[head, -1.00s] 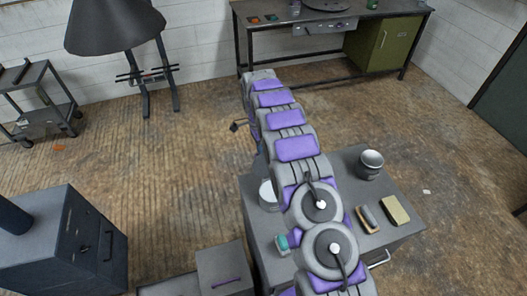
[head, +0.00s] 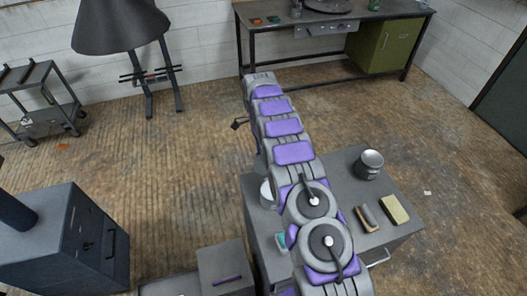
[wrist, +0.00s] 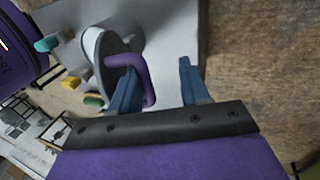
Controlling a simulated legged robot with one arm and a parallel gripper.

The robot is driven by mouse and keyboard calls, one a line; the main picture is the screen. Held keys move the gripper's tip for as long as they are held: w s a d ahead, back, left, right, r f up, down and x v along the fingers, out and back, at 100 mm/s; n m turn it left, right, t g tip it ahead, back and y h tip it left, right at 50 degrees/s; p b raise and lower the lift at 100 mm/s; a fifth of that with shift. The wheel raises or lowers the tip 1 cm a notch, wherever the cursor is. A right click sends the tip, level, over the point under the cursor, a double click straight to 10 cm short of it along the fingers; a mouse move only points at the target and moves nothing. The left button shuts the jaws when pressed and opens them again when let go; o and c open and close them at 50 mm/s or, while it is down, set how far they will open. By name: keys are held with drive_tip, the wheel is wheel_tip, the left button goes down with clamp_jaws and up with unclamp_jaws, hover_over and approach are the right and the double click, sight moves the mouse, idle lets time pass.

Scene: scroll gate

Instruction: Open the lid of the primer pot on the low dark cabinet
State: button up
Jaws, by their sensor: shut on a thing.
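The primer pot, a pale round pot (wrist: 122,22), shows in the wrist view with a grey disc-shaped lid (wrist: 108,46) facing my gripper. A purple loop handle (wrist: 149,82) stands on the lid. My gripper (wrist: 158,82) has blue fingers around the handle's outer bar and is shut on it; the left finger passes through the loop. I cannot tell whether the lid is tilted from the rim. In the head view the pot (head: 266,195) is partly behind my arm on the low dark cabinet (head: 335,180), and my gripper is hidden.
The cabinet top also holds a grey can (head: 369,164), a brush (head: 367,218), a yellowish block (head: 394,209) and a teal item (head: 281,241) partly covered by my arm. A dark blue stove-like box (head: 65,240) stands left. Floor is open beyond the cabinet.

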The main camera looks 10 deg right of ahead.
drive_tip(key=shift+o, duration=1.2)
drive_tip(key=shift+s+f, duration=0.1)
drive_tip(key=shift+f, duration=0.4)
drive_tip(key=shift+r, duration=0.1)
drive_tip(key=shift+r, duration=0.25)
drive_tip(key=p+v, duration=0.5)
drive_tip(key=v, duration=0.2)
